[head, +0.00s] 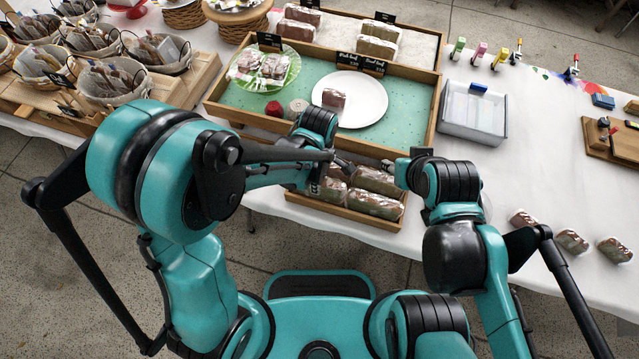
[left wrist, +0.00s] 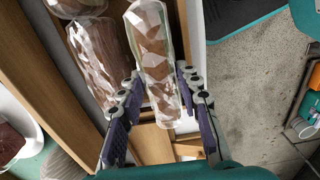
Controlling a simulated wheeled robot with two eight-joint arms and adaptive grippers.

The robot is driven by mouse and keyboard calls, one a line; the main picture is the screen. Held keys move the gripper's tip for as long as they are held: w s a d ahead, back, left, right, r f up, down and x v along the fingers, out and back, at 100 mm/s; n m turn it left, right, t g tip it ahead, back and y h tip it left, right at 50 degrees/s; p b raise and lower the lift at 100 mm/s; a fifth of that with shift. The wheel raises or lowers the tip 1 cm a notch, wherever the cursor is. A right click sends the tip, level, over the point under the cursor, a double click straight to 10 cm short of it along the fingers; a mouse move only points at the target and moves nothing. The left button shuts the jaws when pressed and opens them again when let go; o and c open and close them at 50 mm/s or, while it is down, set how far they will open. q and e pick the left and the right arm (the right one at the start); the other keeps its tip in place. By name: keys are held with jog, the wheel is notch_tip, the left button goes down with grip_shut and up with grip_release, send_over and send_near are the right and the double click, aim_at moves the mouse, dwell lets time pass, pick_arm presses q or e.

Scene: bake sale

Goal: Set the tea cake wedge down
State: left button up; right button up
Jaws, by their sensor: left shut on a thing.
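A wrapped brown-and-tan cake piece (left wrist: 155,50), which I take to be the tea cake wedge, is between the fingers of my left gripper (left wrist: 160,80) in the left wrist view. The gripper is shut on it at its near end. It is over the small wooden tray (head: 348,217) at the table's front edge, beside other wrapped pieces (left wrist: 103,60). I cannot tell whether its underside touches the tray. In the head view my left arm partly hides this spot. My right gripper (head: 392,173) is close to the tray's right side; its fingers are too small to read.
Behind is a large green-lined wooden tray (head: 433,112) with a white plate (head: 372,88) bearing a cake slice (head: 334,99). A clear bin (head: 472,112) stands to the right. Several wrapped pieces (head: 572,241) lie at the right front. White cloth is free between.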

pick_arm(q)
jog(key=shift+f, duration=0.85)
jog(key=shift+f, duration=0.1)
jog(key=o, duration=0.7)
jog(key=shift+b, duration=0.3)
notch_tip(320, 180, up, 12)
jog(key=p, duration=0.5)
jog(key=shift+s+a+r+m+t, duration=1.05)
jog(key=shift+a+r+m, duration=0.7)
jog(key=shift+a+m, duration=0.95)
jog(key=shift+s+a+r+m+t, duration=0.7)
jog(key=shift+a+r+m+t, duration=0.95)
jog(key=shift+a, duration=1.6)
jog(key=shift+s+a+r+m+t, duration=0.9)
jog(key=shift+a+r+m, duration=1)
jog(key=shift+a+m, duration=1)
